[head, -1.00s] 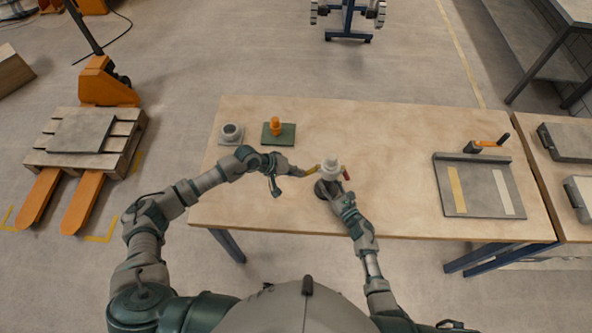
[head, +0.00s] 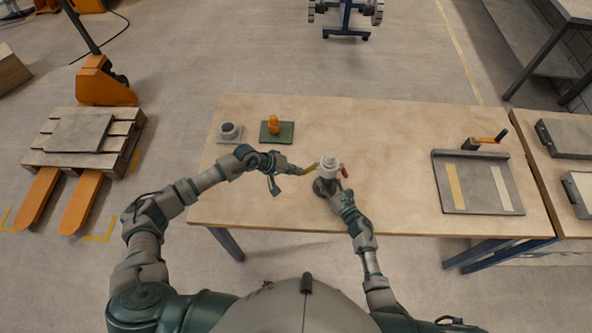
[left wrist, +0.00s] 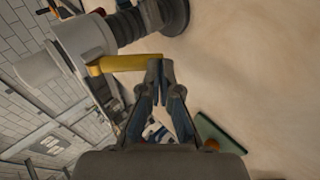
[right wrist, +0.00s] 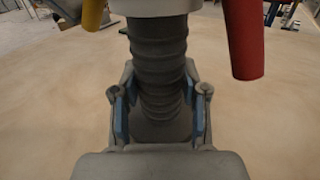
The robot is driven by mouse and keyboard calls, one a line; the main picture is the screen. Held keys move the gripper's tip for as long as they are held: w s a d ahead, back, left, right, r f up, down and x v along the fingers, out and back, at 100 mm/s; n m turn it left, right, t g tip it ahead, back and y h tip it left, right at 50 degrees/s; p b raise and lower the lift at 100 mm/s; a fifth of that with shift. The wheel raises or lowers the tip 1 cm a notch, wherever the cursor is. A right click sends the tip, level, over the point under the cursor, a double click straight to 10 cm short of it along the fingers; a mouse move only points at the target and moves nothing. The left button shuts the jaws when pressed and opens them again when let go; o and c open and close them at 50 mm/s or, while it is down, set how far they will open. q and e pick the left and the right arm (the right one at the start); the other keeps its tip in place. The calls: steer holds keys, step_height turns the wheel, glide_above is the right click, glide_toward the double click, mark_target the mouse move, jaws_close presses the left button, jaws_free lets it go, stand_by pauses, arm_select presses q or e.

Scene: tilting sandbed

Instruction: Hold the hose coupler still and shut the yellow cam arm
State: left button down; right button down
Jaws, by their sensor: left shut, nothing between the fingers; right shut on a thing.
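The pale hose coupler (head: 329,165) stands on top of a dark ribbed hose (right wrist: 158,75) near the middle of the table. My right gripper (right wrist: 160,105) is shut around the ribbed hose just below the coupler. The yellow cam arm (left wrist: 125,63) sticks out sideways from the coupler toward my left gripper; it also shows in the right wrist view (right wrist: 93,14). A red cam arm (right wrist: 243,38) hangs down on the coupler's other side. My left gripper (left wrist: 160,66) is shut and empty, its fingertips at the yellow arm's free end. I cannot tell whether they touch it.
A grey fitting (head: 230,131) and a green plate with an orange part (head: 275,128) sit at the table's back left. A grey tray (head: 478,183) with an orange-handled crank lies at the right. The wooden tabletop (head: 385,150) is clear between coupler and tray.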

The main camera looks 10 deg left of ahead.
arm_select(q)
steer(key=shift+r, duration=0.1)
arm_select(e)
steer(key=shift+s+f, duration=0.1)
steer(key=shift+f, duration=0.1)
stand_by(0.4)
arm_select(q)
steer(key=shift+r, duration=0.7)
steer(key=a+f+v, duration=0.1)
steer(key=v, duration=1.3)
steer(key=shift+f, duration=0.2)
steer(key=shift+s+a, duration=0.1)
